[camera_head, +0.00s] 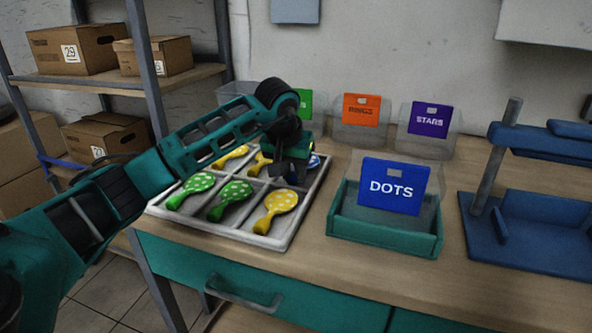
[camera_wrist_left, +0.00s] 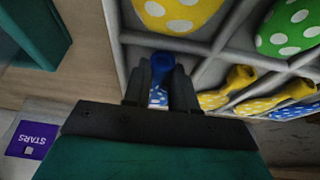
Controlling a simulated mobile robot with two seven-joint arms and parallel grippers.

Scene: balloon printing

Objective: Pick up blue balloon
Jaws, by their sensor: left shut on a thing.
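The blue balloon (camera_wrist_left: 161,67) shows in the left wrist view between my left gripper's fingers, with its plain blue neck up and a white-dotted part below. My left gripper (camera_wrist_left: 160,84) is shut on it at the edge of the compartment tray. In the head view a bit of blue balloon (camera_head: 315,161) shows beside my left gripper (camera_head: 290,176), at the tray's back right. The gripper hides most of it. I cannot tell whether the balloon is lifted off the tray. My right gripper is not in view.
The tray (camera_head: 243,239) also holds green balloons (camera_head: 230,196) and yellow balloons (camera_head: 277,206). Right of it stands a teal box (camera_head: 385,240) with a blue DOTS sign (camera_head: 394,187). Clear bins with orange (camera_head: 361,109) and purple (camera_head: 430,119) signs stand behind. A blue press (camera_head: 520,230) is far right.

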